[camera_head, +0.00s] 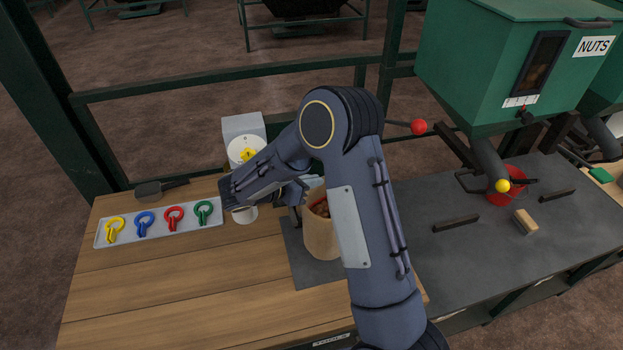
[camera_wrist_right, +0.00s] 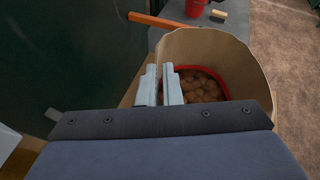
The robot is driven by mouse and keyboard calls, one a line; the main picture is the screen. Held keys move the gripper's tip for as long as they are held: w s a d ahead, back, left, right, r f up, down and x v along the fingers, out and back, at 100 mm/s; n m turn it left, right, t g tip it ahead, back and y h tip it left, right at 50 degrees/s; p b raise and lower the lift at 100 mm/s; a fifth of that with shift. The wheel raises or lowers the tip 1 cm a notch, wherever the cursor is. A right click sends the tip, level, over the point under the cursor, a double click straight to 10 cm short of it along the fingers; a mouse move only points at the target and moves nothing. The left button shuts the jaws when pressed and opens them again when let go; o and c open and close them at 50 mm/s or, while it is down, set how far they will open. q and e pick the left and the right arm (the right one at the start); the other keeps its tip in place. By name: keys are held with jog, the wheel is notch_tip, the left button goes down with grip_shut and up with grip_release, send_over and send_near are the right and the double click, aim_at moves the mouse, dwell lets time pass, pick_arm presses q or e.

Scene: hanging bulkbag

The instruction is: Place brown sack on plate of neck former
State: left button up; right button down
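The brown sack (camera_head: 320,238) stands upright and open, with brown nuts inside; it also shows in the right wrist view (camera_wrist_right: 205,50), with a red ring around the nuts. It is over a dark grey plate (camera_head: 308,272) on the wooden table; whether it touches is unclear. My right gripper (camera_head: 303,190) is at the sack's left rim, partly hidden by my arm. In the wrist view its fingers (camera_wrist_right: 160,85) are close together with the sack's wall apparently between them. A grey device with a white disc and yellow knob (camera_head: 247,154) stands behind. My left gripper is out of view.
A tray (camera_head: 155,232) with several coloured rings lies at left, by a dark scoop (camera_head: 160,187). A green nuts hopper (camera_head: 515,65), red bucket (camera_head: 506,188) and brush (camera_head: 525,221) are at right. The front of the wooden table (camera_head: 190,300) is clear.

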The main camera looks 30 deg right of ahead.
jog(key=c, duration=1.6)
grip_release()
jog(key=w+b+v, duration=0.1)
jog(key=b+v, duration=0.2)
jog(key=v, duration=0.9)
jog(key=s+d+m+g+y, duration=0.1)
jog(key=s+d+m+y, duration=0.25)
jog(key=s, duration=0.35)
jog(key=s+d+m+g+y, duration=0.1)
jog(key=s+d+m+y, duration=0.2)
jog(key=s+m+y, duration=0.35)
jog(key=s+a+r+m+t+y, duration=0.1)
jog(key=s+a+m+t+y, duration=0.5)
jog(key=s+m, duration=0.5)
jog(key=shift+s+a+r+m+t+y, duration=0.35)
jog(key=shift+s+a+y, duration=0.25)
jog(key=shift+a, duration=0.25)
